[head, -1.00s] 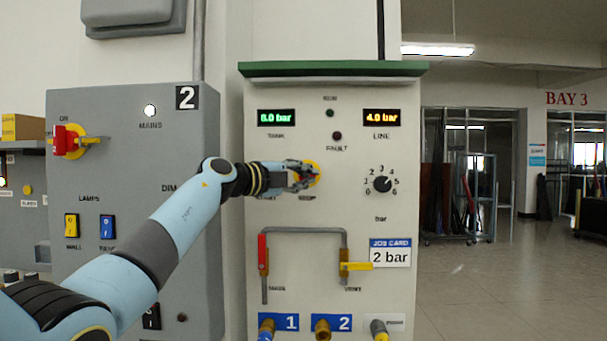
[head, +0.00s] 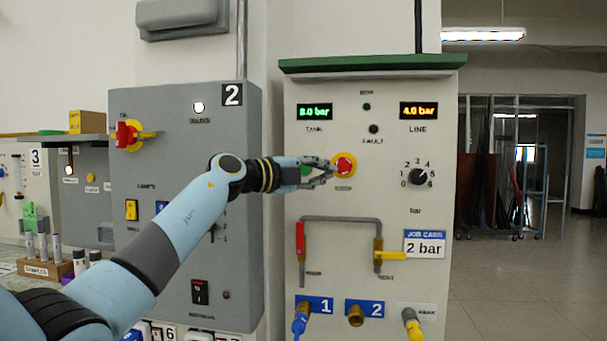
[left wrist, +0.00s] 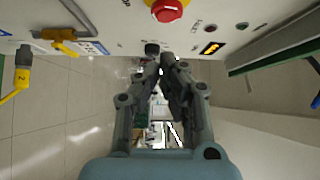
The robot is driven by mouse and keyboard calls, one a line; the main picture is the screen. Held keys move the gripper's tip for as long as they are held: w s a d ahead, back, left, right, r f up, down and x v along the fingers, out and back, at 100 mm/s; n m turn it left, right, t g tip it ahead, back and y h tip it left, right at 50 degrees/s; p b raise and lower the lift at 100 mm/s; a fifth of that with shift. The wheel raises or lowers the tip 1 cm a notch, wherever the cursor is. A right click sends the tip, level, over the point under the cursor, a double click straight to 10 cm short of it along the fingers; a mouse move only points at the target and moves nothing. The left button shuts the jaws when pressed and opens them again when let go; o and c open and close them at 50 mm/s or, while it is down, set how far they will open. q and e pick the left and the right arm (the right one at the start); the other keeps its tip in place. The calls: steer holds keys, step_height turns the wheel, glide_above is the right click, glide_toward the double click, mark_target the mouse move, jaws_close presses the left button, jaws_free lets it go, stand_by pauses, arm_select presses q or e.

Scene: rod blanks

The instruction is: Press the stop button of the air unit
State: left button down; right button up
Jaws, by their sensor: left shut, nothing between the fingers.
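The red stop button (head: 344,165) sits in a yellow ring on the front of the pale air unit (head: 385,275). Its red cap is in clear view. In the left wrist view the button (left wrist: 168,10) is at the top edge, partly cut off, beyond the fingertips. My left gripper (head: 329,171) is shut and empty, just left of the button in the head view. In the left wrist view its fingertips (left wrist: 167,58) are close together and apart from the button. A green button (head: 306,171) is partly hidden behind my gripper. My right gripper is out of view.
Right of the button is a dial (head: 417,177). Below are a bent pipe with a red handle (head: 300,240) and a yellow handle (head: 392,255). A grey switch panel (head: 160,100) stands to the left. Open floor (head: 510,285) lies to the right.

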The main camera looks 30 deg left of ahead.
arm_select(q)
steer(key=v, duration=0.5)
steer(key=shift+s+d+r+b, duration=0.25)
steer(key=shift+s+b, duration=0.05)
steer(key=shift+s, duration=0.1)
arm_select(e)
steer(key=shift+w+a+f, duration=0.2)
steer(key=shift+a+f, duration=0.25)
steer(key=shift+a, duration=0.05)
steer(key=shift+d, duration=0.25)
